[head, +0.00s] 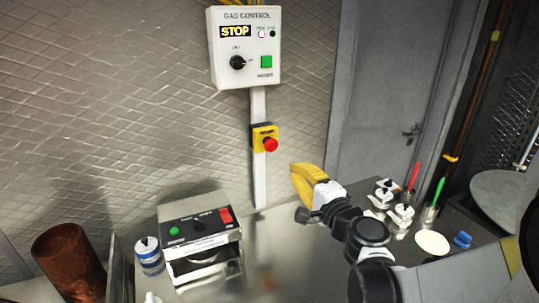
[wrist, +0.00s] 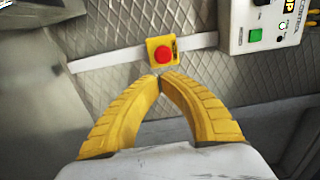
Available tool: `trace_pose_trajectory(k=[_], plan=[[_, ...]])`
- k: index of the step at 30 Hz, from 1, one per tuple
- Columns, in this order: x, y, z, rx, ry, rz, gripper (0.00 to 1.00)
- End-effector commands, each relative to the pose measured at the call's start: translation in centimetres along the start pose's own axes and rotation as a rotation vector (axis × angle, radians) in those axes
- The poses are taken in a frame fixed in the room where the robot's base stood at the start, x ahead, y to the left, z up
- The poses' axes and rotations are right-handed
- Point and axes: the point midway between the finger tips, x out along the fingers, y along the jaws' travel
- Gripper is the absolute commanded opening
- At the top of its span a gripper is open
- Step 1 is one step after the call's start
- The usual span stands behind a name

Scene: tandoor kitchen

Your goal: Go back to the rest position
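My gripper (head: 294,170) has yellow fingers and is held in the air above the steel counter, just right of and below the red emergency stop button (head: 270,144) in the head view. In the wrist view my gripper (wrist: 160,77) has its two fingertips together with nothing between them. The red button on its yellow box (wrist: 163,54) shows just beyond the fingertips; I cannot tell the exact distance between them. The gas control box (head: 245,80) on the wall has a lit STOP display, a black knob and a green button. It also shows in the wrist view (wrist: 262,30).
A steel appliance (head: 204,262) with green and red buttons stands on the counter (head: 285,230). A blue and white tin (head: 148,256) and a copper pot (head: 68,260) are at left. White containers (head: 400,217) and red and green-handled tools (head: 438,192) stand at right.

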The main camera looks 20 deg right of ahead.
Motion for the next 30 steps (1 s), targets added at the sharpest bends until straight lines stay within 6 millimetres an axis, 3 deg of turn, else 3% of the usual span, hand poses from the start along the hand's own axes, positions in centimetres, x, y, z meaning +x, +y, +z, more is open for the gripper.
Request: trace_pose_trajectory(k=[6, 21, 23, 25, 30], plan=[[-1.8, 0.0, 0.0, 0.0, 0.0, 0.0, 0.0], [-1.9, 0.1, 0.3, -0.011, -0.009, 0.006, 0.0], [-1.8, 0.5, 1.4, -0.047, -0.036, 0.026, 0.0], [-1.8, 1.4, 3.7, -0.133, -0.098, 0.073, 0.0], [-3.9, 6.2, 11.7, -0.52, -0.358, 0.279, 0.0]])
